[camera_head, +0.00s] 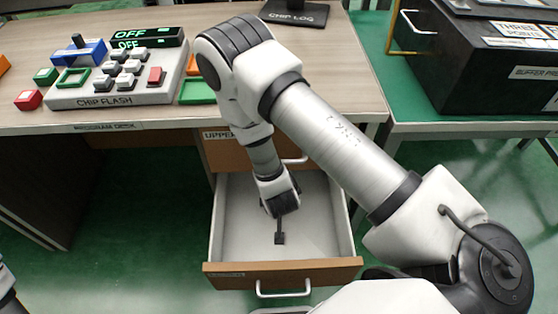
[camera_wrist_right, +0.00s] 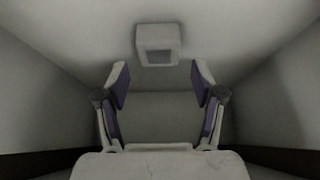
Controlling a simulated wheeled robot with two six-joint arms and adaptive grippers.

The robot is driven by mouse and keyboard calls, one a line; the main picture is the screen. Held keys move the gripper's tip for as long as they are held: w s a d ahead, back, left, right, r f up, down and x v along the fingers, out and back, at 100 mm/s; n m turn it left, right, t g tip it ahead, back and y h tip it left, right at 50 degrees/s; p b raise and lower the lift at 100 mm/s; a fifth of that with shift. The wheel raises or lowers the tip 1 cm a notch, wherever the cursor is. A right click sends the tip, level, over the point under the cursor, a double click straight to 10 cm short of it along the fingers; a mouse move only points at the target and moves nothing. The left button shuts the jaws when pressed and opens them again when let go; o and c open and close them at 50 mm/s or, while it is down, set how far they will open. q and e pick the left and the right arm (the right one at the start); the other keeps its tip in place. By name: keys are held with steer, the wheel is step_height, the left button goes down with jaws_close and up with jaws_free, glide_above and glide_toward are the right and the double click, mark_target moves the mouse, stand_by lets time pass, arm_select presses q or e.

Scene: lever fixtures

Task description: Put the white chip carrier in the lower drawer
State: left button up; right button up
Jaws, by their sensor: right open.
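The lower drawer (camera_head: 319,263) is pulled open, and my right arm reaches down into it from above. In the right wrist view the white chip carrier (camera_wrist_right: 157,45) is a small pale block with a grey square on one face, inside the drawer (camera_wrist_right: 255,50). My right gripper (camera_wrist_right: 158,72) is open, with its fingers spread apart. The carrier appears just beyond the fingertips, and neither finger closes on it. In the head view the carrier and right fingers are hidden behind my wrist. My left gripper is out of view.
The upper drawer (camera_head: 222,150) is shut above the lower one. The desk (camera_head: 110,20) holds a chip flash station (camera_head: 120,90), a blue lever fixture (camera_head: 80,52) and a green frame (camera_head: 197,91). A black case (camera_head: 480,65) stands on a green-topped table at right.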

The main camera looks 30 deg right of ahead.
steer(key=p+v, duration=0.2)
steer(key=v, duration=0.8)
steer(key=shift+p, duration=0.4)
